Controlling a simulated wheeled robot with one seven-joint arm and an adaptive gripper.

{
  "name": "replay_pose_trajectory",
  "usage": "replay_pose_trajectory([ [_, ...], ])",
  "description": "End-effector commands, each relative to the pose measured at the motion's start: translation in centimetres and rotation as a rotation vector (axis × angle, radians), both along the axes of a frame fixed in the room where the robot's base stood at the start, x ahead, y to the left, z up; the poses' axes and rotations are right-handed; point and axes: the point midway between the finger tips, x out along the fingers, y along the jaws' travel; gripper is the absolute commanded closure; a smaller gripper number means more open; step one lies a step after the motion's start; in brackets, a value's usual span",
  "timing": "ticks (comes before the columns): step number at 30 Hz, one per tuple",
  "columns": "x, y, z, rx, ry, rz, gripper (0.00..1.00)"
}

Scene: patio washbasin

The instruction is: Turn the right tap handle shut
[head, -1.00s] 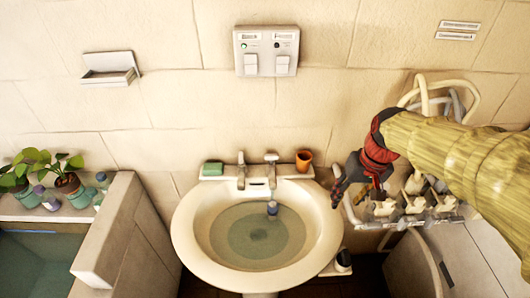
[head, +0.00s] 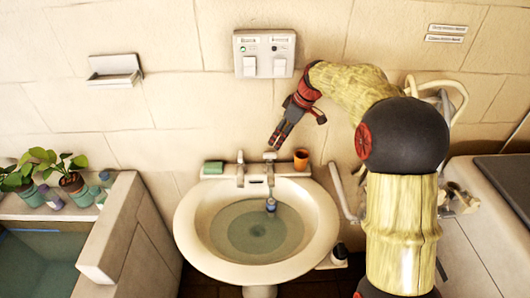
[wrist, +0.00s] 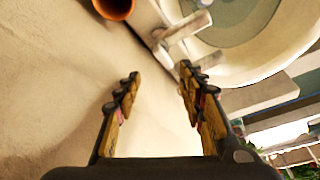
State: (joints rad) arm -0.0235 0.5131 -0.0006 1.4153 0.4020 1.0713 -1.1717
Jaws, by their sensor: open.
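The right tap (head: 270,164) stands on the back rim of the white washbasin (head: 187,228), with a pale bar-like handle on top. The left tap (head: 240,170) stands beside it. In the wrist view the right tap (wrist: 181,34) shows beyond the fingertips. My gripper (head: 275,146) points down just above and slightly right of the right tap in the head view. In the wrist view my gripper (wrist: 158,85) has its fingers spread with nothing between them. I see a gap between the fingertips and the handle. A small bluish shape (head: 271,205) shows below the right tap; I cannot tell what it is.
An orange cup (head: 301,159) stands just right of the right tap; it also shows in the wrist view (wrist: 115,7). A green soap bar (head: 213,167) lies at the rim's left. A switch panel (head: 264,54) is on the wall above. White pipes (head: 345,192) run at the right.

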Motion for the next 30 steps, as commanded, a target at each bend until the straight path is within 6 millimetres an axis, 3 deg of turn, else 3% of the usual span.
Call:
replay_pose_trajectory([
  [11, -0.3, 0.3, -0.6, -0.017, -0.042, 0.150, 0.60],
  [24, 0.4, 2.4, -6.1, -0.017, -0.039, 0.148, 0.60],
  [30, 0.7, 2.9, -7.4, -0.017, -0.041, 0.147, 0.60],
])
